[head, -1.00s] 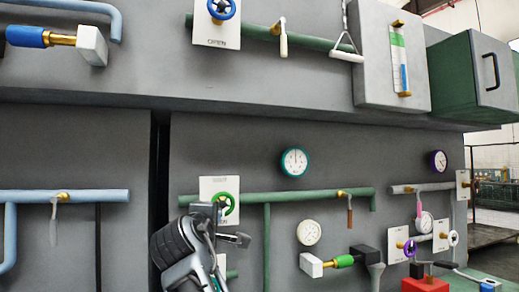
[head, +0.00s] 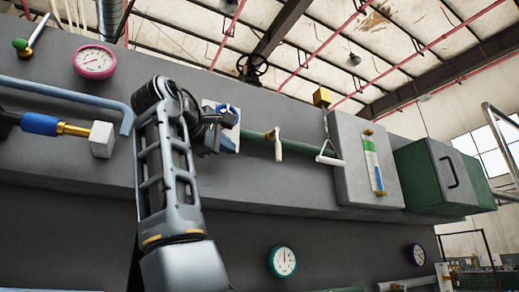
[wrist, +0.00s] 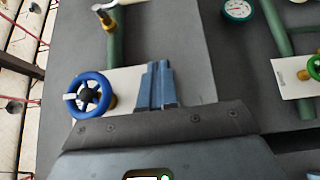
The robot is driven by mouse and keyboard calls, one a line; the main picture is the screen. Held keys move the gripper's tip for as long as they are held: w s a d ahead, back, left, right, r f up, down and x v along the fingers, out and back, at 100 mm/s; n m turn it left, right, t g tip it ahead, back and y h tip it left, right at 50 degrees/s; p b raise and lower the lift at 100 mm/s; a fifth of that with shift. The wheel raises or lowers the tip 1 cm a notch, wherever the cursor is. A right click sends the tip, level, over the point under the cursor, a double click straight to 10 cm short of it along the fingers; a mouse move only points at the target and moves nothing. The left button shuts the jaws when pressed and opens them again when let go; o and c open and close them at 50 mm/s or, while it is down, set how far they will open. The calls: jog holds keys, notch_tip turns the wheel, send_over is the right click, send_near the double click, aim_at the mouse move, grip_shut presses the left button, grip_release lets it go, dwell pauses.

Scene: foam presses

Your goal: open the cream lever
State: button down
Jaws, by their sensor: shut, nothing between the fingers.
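The cream lever (head: 279,151) hangs down from a brass fitting on the upper green pipe (head: 253,137), roughly across the pipe. In the wrist view the brass fitting (wrist: 106,20) shows on the green pipe (wrist: 116,44) near the top edge, with a pale lever end (wrist: 97,7) beside it. My gripper (head: 209,142) is shut and empty, left of the lever and apart from it, in front of the blue handwheel's plate. In the wrist view its blue-grey fingers (wrist: 160,85) are together, just right of the wheel.
The blue handwheel (wrist: 91,95) on its white plate (wrist: 128,80) is close by my fingers. A white-ended valve (head: 102,139) is at left.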

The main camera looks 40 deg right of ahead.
jog(key=r, duration=0.1)
jog(key=s+r, duration=0.2)
jog(key=shift+s+a+m+g, duration=0.2)
jog(key=shift+a+m+g, duration=0.05)
jog(key=shift+m+g, duration=0.05)
jog(key=shift+d, duration=0.1)
jog(key=p, duration=0.4)
send_near(278, 145)
jog(key=w+d+f, duration=0.2)
jog(key=w+d, duration=0.2)
jog(key=d, duration=0.1)
jog(key=shift+s+d+r, duration=0.1)
jog(key=shift+s+d, duration=0.1)
jog(key=shift+d, duration=0.2)
